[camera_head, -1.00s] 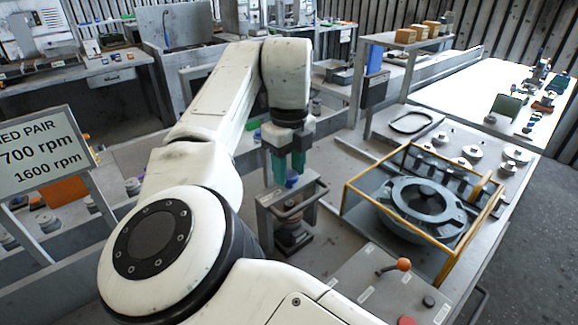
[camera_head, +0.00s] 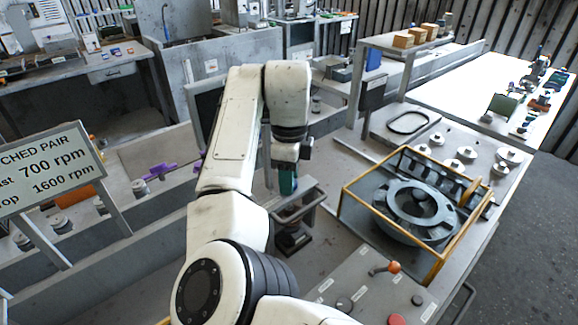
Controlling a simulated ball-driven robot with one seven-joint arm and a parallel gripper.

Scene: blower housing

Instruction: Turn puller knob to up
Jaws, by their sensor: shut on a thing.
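The puller (camera_head: 298,213) is a grey metal frame with a curved handle bar, standing on the bench in the middle of the view. My gripper (camera_head: 288,188) points down with its green fingers at the top of the puller. The fingers are seen nearly edge-on, one in front of the other. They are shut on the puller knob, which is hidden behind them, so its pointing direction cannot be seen.
A yellow guard frame (camera_head: 366,204) around a round grey housing (camera_head: 420,208) stands to the right. A control panel with an orange-knobbed lever (camera_head: 394,267) and a red button (camera_head: 397,319) is in front. Several metal discs lie behind the guard.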

